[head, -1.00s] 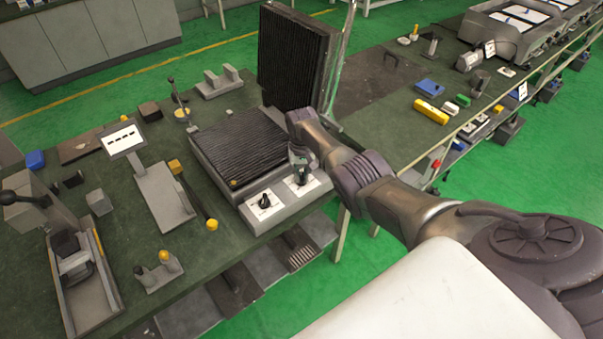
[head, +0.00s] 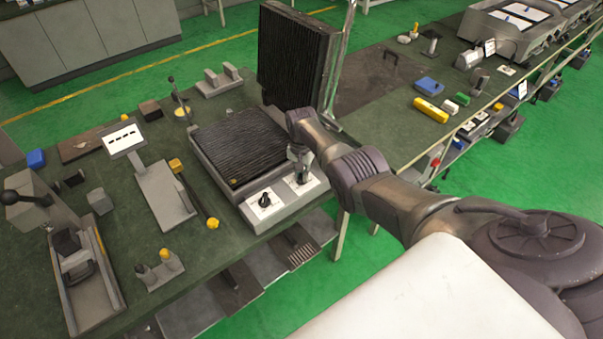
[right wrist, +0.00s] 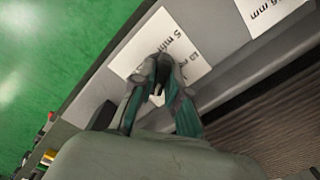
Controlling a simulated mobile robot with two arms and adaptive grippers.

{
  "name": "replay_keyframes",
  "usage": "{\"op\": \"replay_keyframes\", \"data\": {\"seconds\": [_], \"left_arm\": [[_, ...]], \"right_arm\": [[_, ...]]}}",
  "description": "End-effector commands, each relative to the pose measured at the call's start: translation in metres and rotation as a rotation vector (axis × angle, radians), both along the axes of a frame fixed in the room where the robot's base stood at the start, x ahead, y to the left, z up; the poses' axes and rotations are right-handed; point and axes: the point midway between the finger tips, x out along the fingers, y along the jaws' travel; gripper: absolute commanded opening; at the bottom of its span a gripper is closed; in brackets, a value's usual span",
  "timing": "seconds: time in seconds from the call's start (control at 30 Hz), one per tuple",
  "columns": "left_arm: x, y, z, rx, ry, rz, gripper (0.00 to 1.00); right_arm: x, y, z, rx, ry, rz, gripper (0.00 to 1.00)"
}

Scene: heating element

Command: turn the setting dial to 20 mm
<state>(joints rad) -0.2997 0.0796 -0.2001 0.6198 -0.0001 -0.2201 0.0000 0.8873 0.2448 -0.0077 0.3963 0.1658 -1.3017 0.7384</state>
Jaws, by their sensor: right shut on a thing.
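The heating unit's front panel has two black dials on white printed plates. The left dial (head: 265,200) stands free on its plate (head: 258,210). My right gripper (head: 300,176) reaches down over the right plate (head: 309,187) and is shut on the right dial, which is mostly hidden by the fingers. In the right wrist view the fingertips (right wrist: 160,84) close around this dial. The plate under them (right wrist: 195,66) carries small print that seems to read "5 min". The other plate (right wrist: 268,12) shows print ending in "6 mm". My left gripper is out of view.
The ribbed black heating plate (head: 238,148) lies behind the dials, its ribbed lid (head: 297,55) standing open. A lever with a yellow end (head: 212,222) and a display stand (head: 123,138) are to the left. The table edge is just in front of the panel.

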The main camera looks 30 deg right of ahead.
Motion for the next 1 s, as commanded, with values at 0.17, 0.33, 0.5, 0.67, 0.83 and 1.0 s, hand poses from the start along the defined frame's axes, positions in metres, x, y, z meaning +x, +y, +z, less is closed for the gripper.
{"op": "replay_keyframes", "data": {"seconds": [0.17,0.33,0.5,0.67,0.83,1.0], "left_arm": [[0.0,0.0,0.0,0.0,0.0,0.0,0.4],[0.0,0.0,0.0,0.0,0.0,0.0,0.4],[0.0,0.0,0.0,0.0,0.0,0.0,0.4],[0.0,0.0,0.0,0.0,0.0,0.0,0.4],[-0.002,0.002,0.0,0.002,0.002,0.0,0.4],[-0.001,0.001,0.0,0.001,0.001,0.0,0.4]], "right_arm": [[0.001,0.0,0.001,-0.001,-0.003,-0.001,0.0],[0.001,0.0,0.001,-0.001,-0.003,0.0,0.19],[0.001,0.0,0.001,-0.001,-0.002,0.0,0.4],[0.0,0.0,0.0,0.0,-0.001,0.0,0.4],[0.001,0.0,0.003,0.0,-0.001,0.0,0.4],[0.001,-0.001,0.016,-0.001,-0.004,0.001,0.4]]}}
